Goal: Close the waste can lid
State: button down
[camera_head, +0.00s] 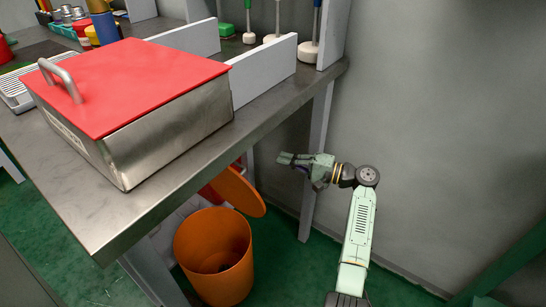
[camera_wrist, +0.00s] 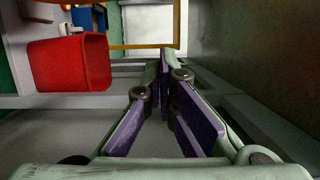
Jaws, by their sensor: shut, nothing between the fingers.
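The orange waste can (camera_head: 215,262) stands on the green floor below the workbench edge, with its mouth open. Its round orange lid (camera_head: 238,192) is raised and tilted at the back of the can's rim, partly behind the bench edge. My gripper (camera_head: 281,158) is above and to the right of the lid, apart from it, beside the bench leg. Its fingers point left and are shut with nothing between them. In the wrist view the fingers (camera_wrist: 164,58) come together near the middle. I cannot make out the can or lid surely in the wrist view.
The metal workbench (camera_head: 75,205) overhangs the lid, carrying a steel box with a red cover (camera_head: 130,80). A bench leg (camera_head: 317,160) and the grey wall (camera_head: 430,130) are close to my arm. A red bin (camera_wrist: 70,65) shows left in the wrist view.

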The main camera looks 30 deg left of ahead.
jog(key=s+a+p, duration=0.2)
jog(key=s+a, duration=0.3)
jog(key=a, duration=0.3)
jog(key=shift+s+a, duration=0.35)
jog(key=shift+s, duration=0.1)
